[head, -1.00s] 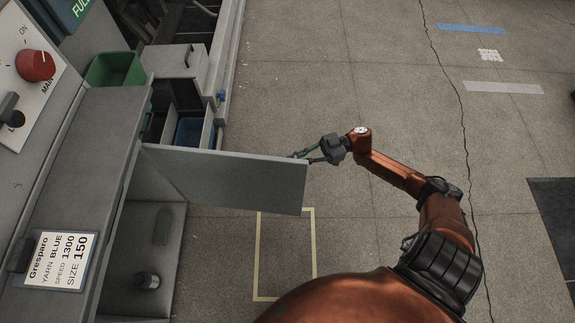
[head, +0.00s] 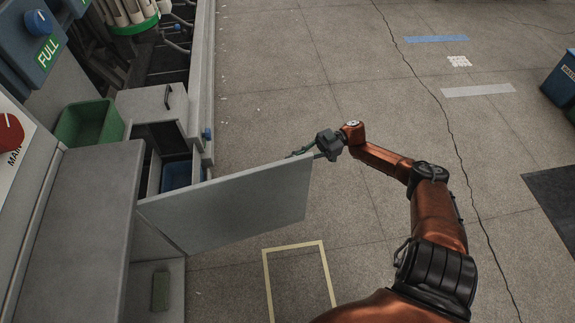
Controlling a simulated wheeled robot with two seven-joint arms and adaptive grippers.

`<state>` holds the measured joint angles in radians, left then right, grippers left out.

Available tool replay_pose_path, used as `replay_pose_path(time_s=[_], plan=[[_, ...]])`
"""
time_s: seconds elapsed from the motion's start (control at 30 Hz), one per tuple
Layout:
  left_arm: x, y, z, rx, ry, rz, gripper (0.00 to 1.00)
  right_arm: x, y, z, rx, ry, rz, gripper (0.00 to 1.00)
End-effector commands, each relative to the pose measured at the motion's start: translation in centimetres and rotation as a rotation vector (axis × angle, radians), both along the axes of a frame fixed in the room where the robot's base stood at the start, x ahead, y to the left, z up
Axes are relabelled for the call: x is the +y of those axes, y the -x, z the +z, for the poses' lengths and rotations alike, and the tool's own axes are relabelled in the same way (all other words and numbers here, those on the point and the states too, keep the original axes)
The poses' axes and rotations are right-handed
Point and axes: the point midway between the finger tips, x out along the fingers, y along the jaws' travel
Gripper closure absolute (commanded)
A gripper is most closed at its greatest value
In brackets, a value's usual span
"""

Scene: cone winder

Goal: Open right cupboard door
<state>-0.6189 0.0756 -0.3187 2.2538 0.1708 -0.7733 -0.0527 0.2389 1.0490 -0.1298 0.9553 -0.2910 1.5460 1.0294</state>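The grey cupboard door (head: 235,205) stands swung out from the machine's grey cabinet (head: 70,225) on the left, reaching over the floor to mid-picture. Its hinged side is at the cabinet front and its free edge points right. My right gripper (head: 306,152) is at the far top corner of that free edge. Its fingers are partly hidden behind the door, so I cannot tell whether they grip it or how far apart they are. My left gripper is not in view.
Beyond the door, a blue container (head: 178,174) sits in an open compartment. A green bin (head: 90,124) stands on the cabinet. A green object (head: 160,290) lies in the near compartment. Floor right of the door is clear, with a yellow taped outline (head: 267,285). A blue bin (head: 562,80) stands far right.

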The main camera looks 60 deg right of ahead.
Motion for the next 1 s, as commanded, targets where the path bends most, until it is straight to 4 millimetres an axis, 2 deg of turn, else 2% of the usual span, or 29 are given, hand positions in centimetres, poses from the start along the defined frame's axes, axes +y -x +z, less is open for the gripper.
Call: replay_pose_path(time_s=[0.33,0.37,0.47,0.77,0.87,1.0], plan=[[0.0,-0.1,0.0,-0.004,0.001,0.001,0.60,0.0,-0.1,-0.1,0.002,0.001,0.000,1.00],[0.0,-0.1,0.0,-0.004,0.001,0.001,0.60,0.0,-0.1,-0.1,0.002,0.001,0.000,0.91],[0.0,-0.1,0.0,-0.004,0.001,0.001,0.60,0.0,-0.1,-0.1,0.002,0.001,0.001,0.84],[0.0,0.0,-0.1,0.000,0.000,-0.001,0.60,-0.2,0.1,-0.1,0.002,0.001,-0.002,0.83],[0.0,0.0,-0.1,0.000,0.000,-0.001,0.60,-0.9,0.4,-0.1,0.002,0.002,-0.003,0.83],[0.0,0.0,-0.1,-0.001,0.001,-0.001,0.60,-2.9,1.4,-0.1,0.004,0.003,-0.005,0.83]])
